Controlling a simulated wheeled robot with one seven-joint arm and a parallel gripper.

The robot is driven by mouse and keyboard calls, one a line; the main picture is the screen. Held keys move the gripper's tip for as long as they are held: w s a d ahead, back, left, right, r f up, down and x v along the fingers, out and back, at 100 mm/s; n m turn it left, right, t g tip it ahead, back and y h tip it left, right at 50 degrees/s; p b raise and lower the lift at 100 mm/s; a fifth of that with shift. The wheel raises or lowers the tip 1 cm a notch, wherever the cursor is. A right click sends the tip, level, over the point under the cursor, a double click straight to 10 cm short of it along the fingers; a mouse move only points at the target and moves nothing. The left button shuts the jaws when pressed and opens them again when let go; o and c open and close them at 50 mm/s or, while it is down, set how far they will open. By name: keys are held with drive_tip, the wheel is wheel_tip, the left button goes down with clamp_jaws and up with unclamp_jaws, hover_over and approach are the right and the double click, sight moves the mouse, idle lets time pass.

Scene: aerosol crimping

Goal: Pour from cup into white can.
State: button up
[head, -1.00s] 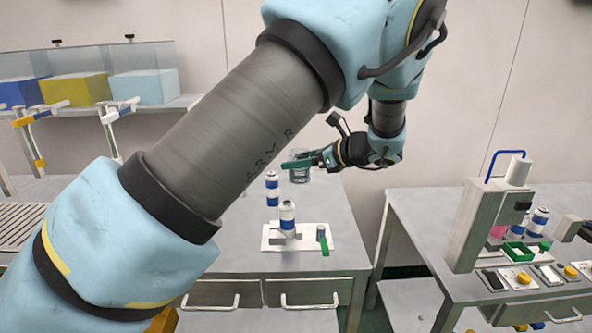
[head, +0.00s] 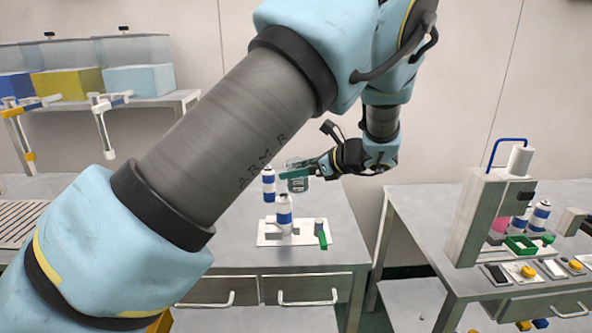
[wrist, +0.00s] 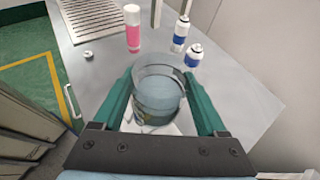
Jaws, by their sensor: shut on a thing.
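My gripper (head: 300,173) is shut on a clear cup (wrist: 158,88), whose sides sit between the two green fingers in the wrist view. The cup looks bluish inside; how much liquid it holds I cannot tell. In the head view the cup (head: 297,184) is beside and behind a white can with a blue band (head: 284,212), which stands upright on a white plate (head: 265,239). A second such can (head: 268,186) stands behind it, left of the cup. The wrist view shows two blue-banded cans (wrist: 193,55) (wrist: 180,34) beyond the cup. No stream is visible.
A pink and white can (wrist: 132,28) and a small grey part (wrist: 88,55) are on the table (wrist: 235,90). A green-handled piece (head: 321,233) is on the white plate. A crimping machine (head: 487,215) stands on the right table. My arm covers much of the left.

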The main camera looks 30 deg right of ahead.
drive_tip(key=shift+r+n+g+h, duration=0.3)
drive_tip(key=shift+s+d+n+g+h+b, duration=0.15)
drive_tip(key=shift+n+g+h+b, duration=0.2)
drive_tip(key=shift+h+b, duration=0.5)
drive_tip(key=shift+r, duration=0.1)
drive_tip(key=shift+r+p, duration=0.25)
drive_tip(key=shift+p, duration=0.2)
drive_tip(key=shift+f, duration=0.1)
drive_tip(key=shift+f+g+h+b, duration=0.45)
drive_tip(key=shift+f+b, duration=0.2)
drive_tip(key=shift+f, duration=0.1)
